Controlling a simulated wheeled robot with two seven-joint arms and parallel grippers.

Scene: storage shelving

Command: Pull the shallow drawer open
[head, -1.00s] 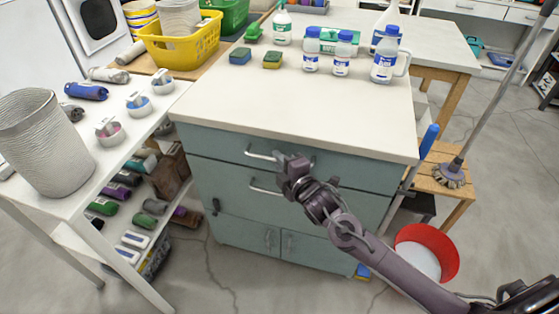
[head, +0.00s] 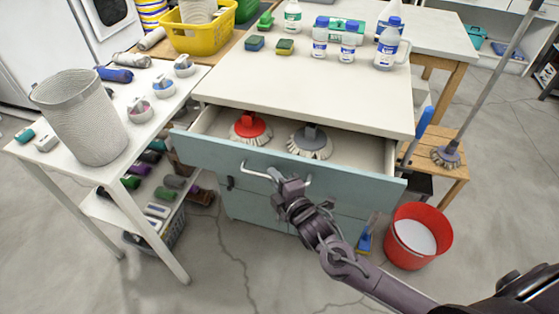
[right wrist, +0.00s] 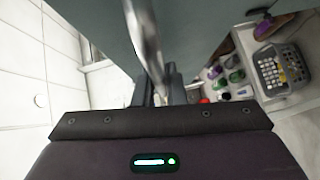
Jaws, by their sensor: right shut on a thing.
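The shallow drawer (head: 350,180) is the top one of the teal cabinet and stands well open. Inside it lie a red round brush (head: 250,127) and a grey round brush (head: 310,142). My right gripper (head: 280,180) is shut on the drawer's metal handle (head: 257,173). In the right wrist view the handle (right wrist: 145,40) runs down between the fingers, partly hidden, with the drawer front (right wrist: 90,25) behind it. My left gripper is not in view.
Several white bottles (head: 348,42) and two sponges (head: 285,47) stand on the cabinet's white top (head: 300,90). A white side table (head: 60,155) with a ribbed bin (head: 85,115) is at left. A red bucket (head: 418,236) stands on the floor at right.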

